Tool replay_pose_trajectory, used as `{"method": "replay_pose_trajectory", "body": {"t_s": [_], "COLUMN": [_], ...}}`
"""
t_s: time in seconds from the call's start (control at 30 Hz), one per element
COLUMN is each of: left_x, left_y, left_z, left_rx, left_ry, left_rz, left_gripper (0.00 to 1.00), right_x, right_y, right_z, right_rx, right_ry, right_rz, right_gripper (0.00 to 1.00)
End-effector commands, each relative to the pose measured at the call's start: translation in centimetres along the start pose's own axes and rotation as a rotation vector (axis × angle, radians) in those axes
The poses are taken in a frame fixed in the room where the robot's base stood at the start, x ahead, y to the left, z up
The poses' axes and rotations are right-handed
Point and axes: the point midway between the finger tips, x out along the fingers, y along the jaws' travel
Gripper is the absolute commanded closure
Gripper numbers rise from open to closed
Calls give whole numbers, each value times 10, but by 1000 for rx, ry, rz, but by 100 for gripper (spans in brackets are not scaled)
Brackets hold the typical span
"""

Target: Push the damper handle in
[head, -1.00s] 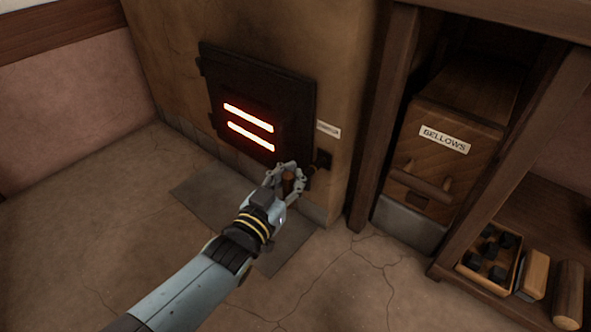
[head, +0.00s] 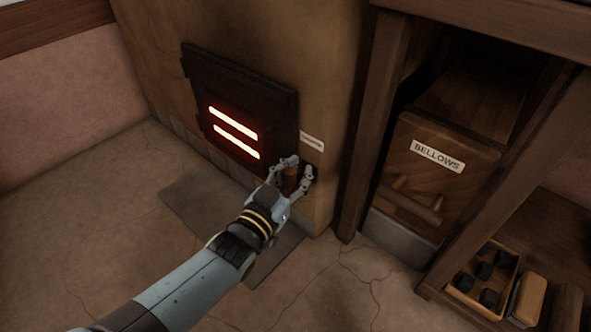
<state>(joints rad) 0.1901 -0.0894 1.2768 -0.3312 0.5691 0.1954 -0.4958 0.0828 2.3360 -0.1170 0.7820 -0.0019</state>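The damper handle (head: 291,181) is a small brown wooden grip at the lower right of the dark furnace door, close to the wall. My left gripper (head: 301,169) is at the handle, with one finger on each side, and looks shut on it. The fingers hide part of the handle and most of its rod and mount. A small white label (head: 312,141), too blurred to read, is on the wall just above. My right gripper is not in view.
The furnace door (head: 235,105) has two glowing slots left of the handle. A wooden post (head: 368,125) stands to the right, beside the bellows box (head: 436,165). A tray of dark lumps (head: 460,287) sits lower right. The floor in front is clear.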

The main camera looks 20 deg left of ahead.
Motion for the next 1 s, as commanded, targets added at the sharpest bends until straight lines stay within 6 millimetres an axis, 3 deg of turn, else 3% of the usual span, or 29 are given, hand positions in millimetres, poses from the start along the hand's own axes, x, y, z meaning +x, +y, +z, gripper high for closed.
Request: {"method": "replay_pose_trajectory", "body": {"t_s": [0.03, 0.2, 0.53, 0.67, 1.0], "left_x": [0, 1, -4, -24, -97], "left_y": [1, 0, -1, -1, 0], "left_z": [0, -1, 0, 0, 0], "left_rx": [0, 0, 1, 1, 2], "left_ry": [1, 1, -1, -2, -3], "left_rz": [1, 0, -1, -1, 1], "left_gripper": [76, 54, 54, 54, 54], "right_x": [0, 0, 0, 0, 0], "right_y": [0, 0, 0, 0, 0], "right_z": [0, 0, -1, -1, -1], "right_rx": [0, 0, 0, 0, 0], "right_ry": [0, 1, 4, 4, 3], "right_rz": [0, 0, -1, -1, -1], "right_gripper": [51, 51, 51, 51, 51]}}
